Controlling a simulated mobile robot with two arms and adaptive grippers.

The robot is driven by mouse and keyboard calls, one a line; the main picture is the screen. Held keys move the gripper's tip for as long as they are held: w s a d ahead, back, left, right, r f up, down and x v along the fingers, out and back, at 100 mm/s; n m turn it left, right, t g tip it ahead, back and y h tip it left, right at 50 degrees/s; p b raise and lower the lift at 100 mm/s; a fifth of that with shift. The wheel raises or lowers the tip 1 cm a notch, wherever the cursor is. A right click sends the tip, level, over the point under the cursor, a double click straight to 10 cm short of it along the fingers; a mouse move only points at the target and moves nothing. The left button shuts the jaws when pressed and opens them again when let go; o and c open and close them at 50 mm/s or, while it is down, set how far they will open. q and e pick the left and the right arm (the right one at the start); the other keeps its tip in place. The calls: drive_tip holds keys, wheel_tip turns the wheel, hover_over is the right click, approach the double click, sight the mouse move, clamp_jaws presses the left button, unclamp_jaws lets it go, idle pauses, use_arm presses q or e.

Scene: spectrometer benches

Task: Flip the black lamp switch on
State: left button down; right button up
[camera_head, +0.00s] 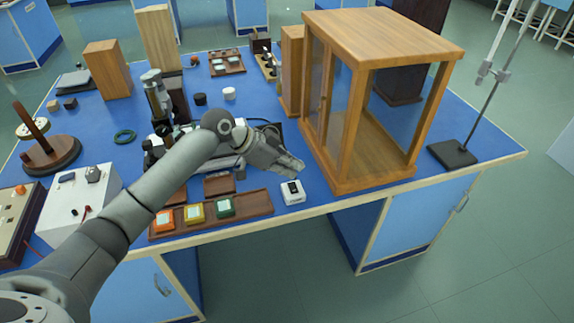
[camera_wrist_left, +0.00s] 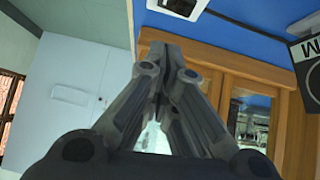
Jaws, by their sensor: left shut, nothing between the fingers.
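A small white box (camera_head: 292,193) with a black rocker on its top face stands near the bench's front edge; it looks like the lamp switch. Whether the rocker is on or off is too small to tell. My left gripper (camera_head: 299,167) is shut and empty, just behind and above this box, apart from it in the picture. In the left wrist view the shut fingertips (camera_wrist_left: 164,48) point toward the blue bench top, and the white box (camera_wrist_left: 186,7) is cut by the top edge. My right gripper is in neither view.
A glass-sided wooden cabinet (camera_head: 345,187) stands close to the right of my left gripper. A brown tray (camera_head: 262,207) with orange, yellow and green blocks lies left of the white box. A white instrument box (camera_head: 75,208) stands at the left. A stand (camera_head: 453,154) is at the right.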

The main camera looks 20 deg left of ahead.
use_arm(q)
drive_tip(key=s+b+v, duration=0.1)
drive_tip(key=v, duration=0.8)
drive_tip(key=shift+r, duration=0.25)
drive_tip(key=shift+s+d, duration=0.1)
drive_tip(key=shift+s, duration=0.05)
